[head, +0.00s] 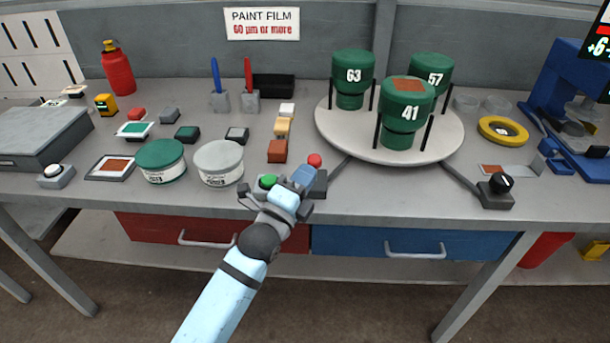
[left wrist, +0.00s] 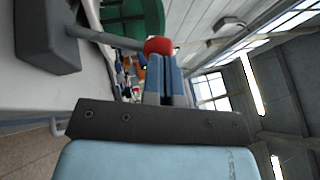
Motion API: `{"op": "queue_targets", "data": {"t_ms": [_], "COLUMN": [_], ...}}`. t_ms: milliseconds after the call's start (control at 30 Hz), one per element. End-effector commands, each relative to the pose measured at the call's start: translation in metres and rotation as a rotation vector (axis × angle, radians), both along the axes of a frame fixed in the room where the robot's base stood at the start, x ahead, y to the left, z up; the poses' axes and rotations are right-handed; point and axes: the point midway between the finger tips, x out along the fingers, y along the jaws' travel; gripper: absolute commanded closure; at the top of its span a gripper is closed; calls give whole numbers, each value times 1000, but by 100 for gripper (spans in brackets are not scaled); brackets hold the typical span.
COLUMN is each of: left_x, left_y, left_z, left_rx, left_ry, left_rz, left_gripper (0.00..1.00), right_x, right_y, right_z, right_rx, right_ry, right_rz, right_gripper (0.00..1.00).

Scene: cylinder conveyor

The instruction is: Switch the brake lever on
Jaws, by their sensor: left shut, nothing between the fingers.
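The brake lever ends in a red ball knob (head: 314,160) and rises from a dark base (head: 319,186) near the front edge of the bench. In the left wrist view the red knob (left wrist: 158,46) sits on a grey rod that comes out of a grey block (left wrist: 46,36). My left gripper (head: 302,175) is shut and empty just left of and in front of the knob. In the left wrist view its fingertips (left wrist: 165,62) are together right at the knob; I cannot tell whether they touch it. My right gripper is not in view.
A round white turntable (head: 335,135) carries green cylinders marked 63, 57 and 41 behind the lever. A green button (head: 268,181) is beside my left gripper. Paint tins (head: 218,165) stand to the left. A black knob box (head: 497,190) is on the right.

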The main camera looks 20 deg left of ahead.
Motion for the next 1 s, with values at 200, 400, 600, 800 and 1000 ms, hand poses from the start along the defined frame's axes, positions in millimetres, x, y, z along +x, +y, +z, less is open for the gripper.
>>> {"op": "queue_targets", "data": {"t_ms": [200,400,600,800,1000], "left_x": [3,11,24,39,56], "left_y": [1,3,7,12,17], "left_z": [9,21,33,39,42], "left_rx": [-10,-33,-69,-110,-152], "left_ry": [33,121,253,400,548], "left_rz": [0,0,-1,1,1], "left_gripper": [100,100,100,100,100], "right_x": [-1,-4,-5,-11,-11], "right_y": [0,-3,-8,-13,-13], "right_z": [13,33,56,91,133], "right_rx": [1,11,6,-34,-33], "right_ry": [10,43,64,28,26], "right_rz": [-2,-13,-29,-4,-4], "right_gripper": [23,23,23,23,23]}}
